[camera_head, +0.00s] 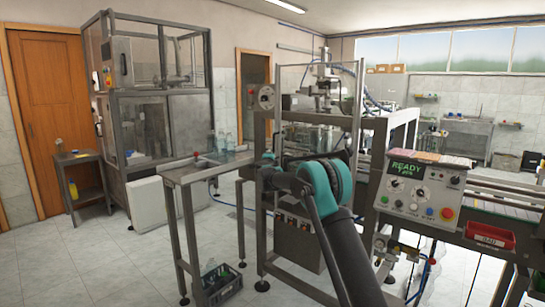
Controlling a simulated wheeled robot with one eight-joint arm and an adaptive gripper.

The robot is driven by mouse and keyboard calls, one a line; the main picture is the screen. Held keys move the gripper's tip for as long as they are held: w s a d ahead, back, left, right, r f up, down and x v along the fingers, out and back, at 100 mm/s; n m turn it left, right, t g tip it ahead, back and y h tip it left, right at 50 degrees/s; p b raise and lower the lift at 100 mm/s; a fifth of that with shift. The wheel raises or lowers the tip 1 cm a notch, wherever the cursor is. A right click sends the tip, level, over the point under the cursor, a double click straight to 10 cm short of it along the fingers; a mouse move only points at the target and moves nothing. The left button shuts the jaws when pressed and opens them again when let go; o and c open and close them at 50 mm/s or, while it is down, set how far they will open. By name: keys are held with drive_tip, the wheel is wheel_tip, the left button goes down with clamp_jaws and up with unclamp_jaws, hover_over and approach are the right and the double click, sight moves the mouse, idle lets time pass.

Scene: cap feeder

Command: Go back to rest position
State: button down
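My arm, dark grey with teal joints, rises from the bottom of the head view and bends left at its elbow in front of the cap feeder machine (308,95). Its far end is a small dark shape beside the right end of the metal side table (205,170). My gripper (267,160) seems to be part of that dark shape, too small and dark to show its fingers. I cannot tell whether it is open or shut, or whether it holds anything.
A control panel (418,190) with a READY sign stands close at the right, above a red bin (491,235). A dark crate (217,285) with bottles sits on the floor below the side table. The tiled floor at the lower left is clear.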

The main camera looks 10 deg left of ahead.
drive_tip(key=s+d+r+n+g+y, duration=0.1)
drive_tip(key=s+d+n+y, duration=0.25)
drive_tip(key=s, duration=0.45)
drive_tip(key=s+d+n+g+y, duration=0.1)
drive_tip(key=s+d+n+y, duration=0.1)
drive_tip(key=s+n, duration=0.5)
drive_tip(key=s+d+r+n+g+y, duration=0.1)
drive_tip(key=s+d+n+y, duration=0.15)
drive_tip(key=s, duration=0.75)
drive_tip(key=s+d+f+n+g+h, duration=0.1)
drive_tip(key=s+d+f+g+h, duration=0.1)
drive_tip(key=s+d+f, duration=0.6)
drive_tip(key=s+d+f+n+g+h, duration=0.2)
drive_tip(key=s+d+f+g, duration=0.3)
drive_tip(key=s, duration=1.7)
drive_tip(key=s+d+f+n+g+h, duration=0.2)
drive_tip(key=s+d+f+g+h, duration=0.1)
drive_tip(key=s+d+f, duration=0.9)
drive_tip(key=s+f, duration=0.3)
drive_tip(key=f, duration=0.1)
drive_tip(key=shift+s+d+f+g, duration=0.2)
drive_tip(key=shift+s+g, duration=0.2)
